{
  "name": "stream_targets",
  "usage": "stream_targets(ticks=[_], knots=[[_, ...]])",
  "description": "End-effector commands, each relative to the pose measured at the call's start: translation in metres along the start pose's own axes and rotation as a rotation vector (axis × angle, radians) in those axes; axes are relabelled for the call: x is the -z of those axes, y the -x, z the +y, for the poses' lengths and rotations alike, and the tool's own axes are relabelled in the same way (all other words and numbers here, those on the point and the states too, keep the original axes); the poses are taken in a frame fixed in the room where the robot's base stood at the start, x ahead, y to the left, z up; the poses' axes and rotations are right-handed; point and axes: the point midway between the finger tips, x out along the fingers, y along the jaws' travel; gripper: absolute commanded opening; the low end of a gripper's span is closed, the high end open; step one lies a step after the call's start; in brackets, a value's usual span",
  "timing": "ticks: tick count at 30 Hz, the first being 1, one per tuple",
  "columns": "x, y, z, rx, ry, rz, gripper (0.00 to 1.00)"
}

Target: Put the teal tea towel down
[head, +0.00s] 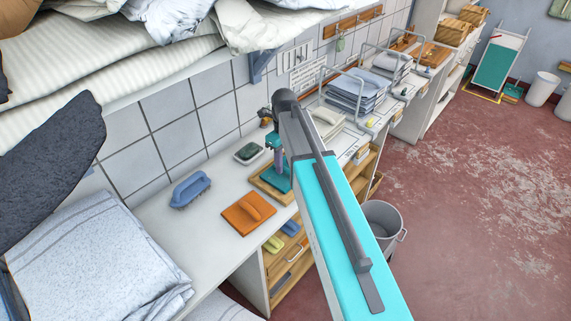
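A teal thing (276,181), most likely the tea towel, shows at a shallow wooden tray (259,190) on the white counter. It is small in view and partly hidden by my arm. My arm reaches over the counter from the lower right, and its end points down above the tray. My gripper (280,164) is small and partly covered there, close above or at the teal thing. I cannot tell whether its fingers are open or shut, or whether the towel is held or resting.
An orange board with a handle (248,213), a blue brush (190,188) and a small dish with a dark green pad (248,152) lie left of the tray. Folded linen (95,255) fills the near left. Wire racks (358,95) stand behind; a grey bucket (384,218) is right.

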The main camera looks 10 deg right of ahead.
Motion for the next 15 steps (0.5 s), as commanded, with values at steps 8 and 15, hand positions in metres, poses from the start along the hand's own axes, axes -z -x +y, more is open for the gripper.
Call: stream_targets(ticks=[8,15], knots=[[-0.001,0.023,0.0,0.001,0.0,-0.001,0.34],[-0.001,0.047,-0.001,0.001,0.0,-0.001,0.34]])
